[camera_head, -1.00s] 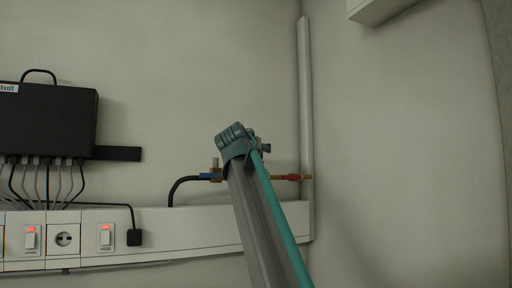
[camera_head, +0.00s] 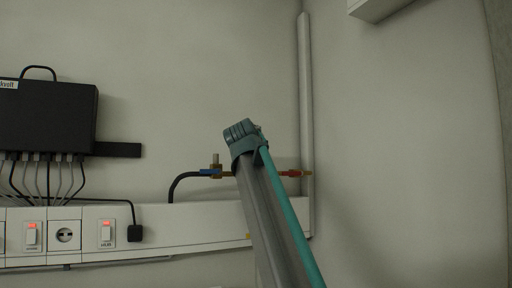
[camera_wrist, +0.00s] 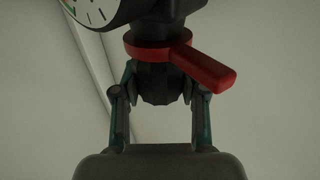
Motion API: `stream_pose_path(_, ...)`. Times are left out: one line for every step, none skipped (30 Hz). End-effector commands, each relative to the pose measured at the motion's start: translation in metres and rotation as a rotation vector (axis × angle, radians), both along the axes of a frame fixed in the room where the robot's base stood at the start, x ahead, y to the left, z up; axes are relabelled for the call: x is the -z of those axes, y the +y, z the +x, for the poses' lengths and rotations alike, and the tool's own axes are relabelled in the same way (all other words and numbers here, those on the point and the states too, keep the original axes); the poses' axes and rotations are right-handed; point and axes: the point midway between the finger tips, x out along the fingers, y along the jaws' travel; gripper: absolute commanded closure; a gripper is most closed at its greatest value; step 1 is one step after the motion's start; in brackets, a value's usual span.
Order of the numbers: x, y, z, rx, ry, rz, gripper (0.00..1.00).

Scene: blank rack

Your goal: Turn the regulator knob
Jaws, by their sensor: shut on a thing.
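In the wrist view, the black ribbed regulator knob (camera_wrist: 161,88) sits at the bottom of the dark regulator body (camera_wrist: 160,22). My gripper (camera_wrist: 160,80) has one finger on each side of the knob and is shut on it. A red lever (camera_wrist: 200,68) with a ring around the body lies just above the knob, its handle pointing down and right. A white dial gauge (camera_wrist: 90,12) is cut off at the upper left. In the head view, my arm hides the regulator and the gripper's fingers.
In the head view, a dark hose and brass fittings (camera_head: 216,168) run along the wall left of my arm. A red fitting (camera_head: 291,173) is on the right by a vertical conduit (camera_head: 306,110). A white socket trunking (camera_head: 185,218) lies below, and a black box (camera_head: 45,118) is at left.

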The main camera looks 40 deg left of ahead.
Motion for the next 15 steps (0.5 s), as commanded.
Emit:
stream_pose_path(0.0014,-0.0019,0.0003,-0.03,0.001,0.002,0.92)
stream_pose_path(0.0014,-0.0019,0.0004,-0.049,0.002,0.001,0.92)
stream_pose_path(0.0011,-0.0019,0.0008,-0.073,0.001,0.002,0.92)
stream_pose_path(0.0012,-0.0018,0.0009,-0.09,0.002,0.0,0.92)
stream_pose_path(0.0013,-0.0016,0.0008,-0.106,0.003,0.001,0.92)
stream_pose_path(0.0013,-0.0012,0.0006,-0.126,0.002,0.001,0.92)
stream_pose_path(0.0012,-0.0009,0.0003,-0.14,0.002,0.001,0.92)
stream_pose_path(0.0012,-0.0006,0.0001,-0.153,0.002,0.001,0.92)
stream_pose_path(0.001,-0.0007,0.0,-0.165,0.001,0.001,0.92)
stream_pose_path(0.001,-0.0008,0.0001,-0.173,0.001,0.001,0.92)
stream_pose_path(0.0009,-0.0008,0.0001,-0.179,0.0,0.002,0.92)
stream_pose_path(0.0008,-0.0006,-0.0001,-0.185,0.0,0.002,0.92)
stream_pose_path(0.0007,-0.0005,-0.0001,-0.188,-0.001,0.002,0.92)
stream_pose_path(0.0007,-0.0005,-0.0001,-0.19,-0.001,0.002,0.92)
stream_pose_path(0.0006,-0.0004,-0.0003,-0.191,-0.001,0.002,0.92)
